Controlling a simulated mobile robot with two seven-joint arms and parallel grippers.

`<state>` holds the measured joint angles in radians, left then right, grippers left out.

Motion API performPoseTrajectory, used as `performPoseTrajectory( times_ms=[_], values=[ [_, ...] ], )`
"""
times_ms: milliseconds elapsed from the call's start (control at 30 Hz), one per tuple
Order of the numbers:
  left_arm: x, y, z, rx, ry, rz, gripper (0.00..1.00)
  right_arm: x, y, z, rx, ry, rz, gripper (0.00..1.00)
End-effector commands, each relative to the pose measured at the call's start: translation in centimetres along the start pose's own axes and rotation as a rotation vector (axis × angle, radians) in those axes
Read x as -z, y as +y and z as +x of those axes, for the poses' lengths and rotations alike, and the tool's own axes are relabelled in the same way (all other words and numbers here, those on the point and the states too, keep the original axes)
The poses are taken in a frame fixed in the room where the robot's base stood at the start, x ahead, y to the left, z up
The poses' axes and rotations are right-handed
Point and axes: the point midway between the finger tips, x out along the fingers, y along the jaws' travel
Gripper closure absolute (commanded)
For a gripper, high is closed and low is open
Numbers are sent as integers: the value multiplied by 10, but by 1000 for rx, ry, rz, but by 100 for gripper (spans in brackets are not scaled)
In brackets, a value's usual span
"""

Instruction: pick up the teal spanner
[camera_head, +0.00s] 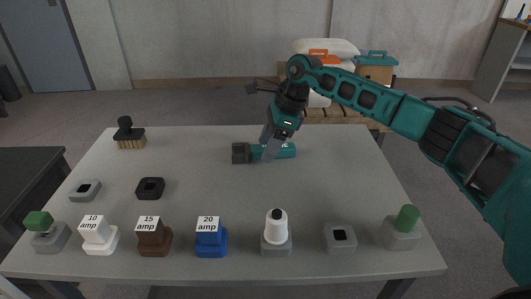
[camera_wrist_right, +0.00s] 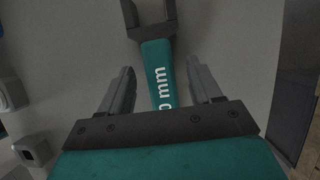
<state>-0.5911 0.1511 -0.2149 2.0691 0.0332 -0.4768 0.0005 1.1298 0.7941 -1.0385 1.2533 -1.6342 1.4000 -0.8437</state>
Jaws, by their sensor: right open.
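The teal spanner (camera_head: 284,151) lies on the table (camera_head: 330,180), with its dark grey open-ended head pointing left in the head view. In the right wrist view the spanner (camera_wrist_right: 158,62) has its head at the top and "mm" lettering on its handle. My right gripper (camera_head: 267,143) is at the spanner, its fingers pointing down and hiding part of the handle. In the wrist view the open fingers stand on either side of the handle, with a gap showing on each side. My left gripper is not in view.
A brush (camera_head: 130,138) stands at the back left. Along the front edge are white (camera_head: 97,233), brown (camera_head: 152,236) and blue (camera_head: 209,237) amp-labelled blocks, plus several grey bases, some with green or white tops.

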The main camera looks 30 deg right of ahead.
Motion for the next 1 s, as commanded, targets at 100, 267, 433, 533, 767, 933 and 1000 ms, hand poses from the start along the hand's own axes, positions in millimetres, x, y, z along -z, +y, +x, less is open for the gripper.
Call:
performPoseTrajectory(
  times_ms=[100, 267, 433, 533, 767, 933, 1000],
  values=[
    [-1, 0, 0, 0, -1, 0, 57, 0, 0, 4, 1, 0, 0, 36],
    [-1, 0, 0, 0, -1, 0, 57, 0, 0, 3, 0, 0, 0, 36],
    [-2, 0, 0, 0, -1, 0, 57, 1, 0, 4, 0, 0, 0, 36],
    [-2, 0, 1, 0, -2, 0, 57, 1, 0, 5, 0, 0, 0, 36],
    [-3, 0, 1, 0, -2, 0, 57, 2, 0, 7, 0, 0, 0, 42],
    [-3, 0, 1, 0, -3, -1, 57, 2, 0, 7, 0, 0, 0, 58],
    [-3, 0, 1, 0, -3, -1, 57, 2, 0, 7, 0, 0, 0, 65]
  ],
)
